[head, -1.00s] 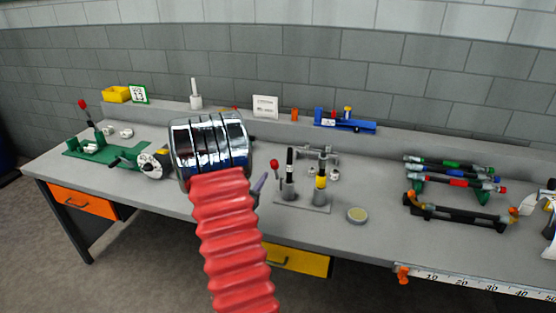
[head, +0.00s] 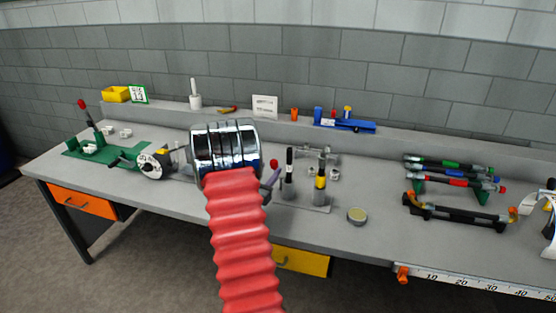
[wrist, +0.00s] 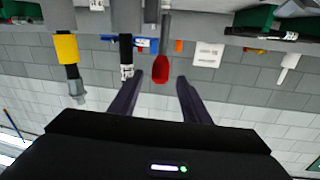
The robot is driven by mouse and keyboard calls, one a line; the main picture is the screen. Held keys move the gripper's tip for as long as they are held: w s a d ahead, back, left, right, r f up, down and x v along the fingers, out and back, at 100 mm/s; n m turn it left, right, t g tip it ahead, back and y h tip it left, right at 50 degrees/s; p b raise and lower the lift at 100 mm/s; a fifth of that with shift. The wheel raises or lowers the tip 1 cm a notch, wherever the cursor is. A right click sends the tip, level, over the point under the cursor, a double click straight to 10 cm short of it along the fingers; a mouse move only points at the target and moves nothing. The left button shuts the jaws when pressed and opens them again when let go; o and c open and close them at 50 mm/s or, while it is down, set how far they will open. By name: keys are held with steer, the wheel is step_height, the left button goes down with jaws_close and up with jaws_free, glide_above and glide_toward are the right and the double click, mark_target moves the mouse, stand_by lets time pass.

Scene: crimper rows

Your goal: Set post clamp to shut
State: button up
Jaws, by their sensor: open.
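The post clamp appears to be the fixture with two upright posts on a grey plate (head: 314,206), right of my gripper in the head view. One post is black-topped (head: 289,160); the other has a yellow band (head: 321,182). Its red-tipped lever (head: 274,163) stands up at the left. In the wrist view, which looks upside down, the red lever tip (wrist: 160,69) lies between my gripper's (wrist: 160,79) two open fingers, with gaps on both sides. My wrist hides most of my gripper in the head view; a purple finger (head: 271,180) shows beside the lever.
A green fixture (head: 75,149) with another red-tipped lever stands at the far left, beside a dial device (head: 152,164). A round tin (head: 357,215) lies right of the posts. A rack with coloured rods (head: 455,181) is farther right. A ledge with small items runs behind.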

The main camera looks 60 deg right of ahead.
steer(key=d, duration=0.9)
steer(key=shift+w+d, duration=0.1)
steer(key=shift+d, duration=0.05)
jaws_close()
stand_by(0.5)
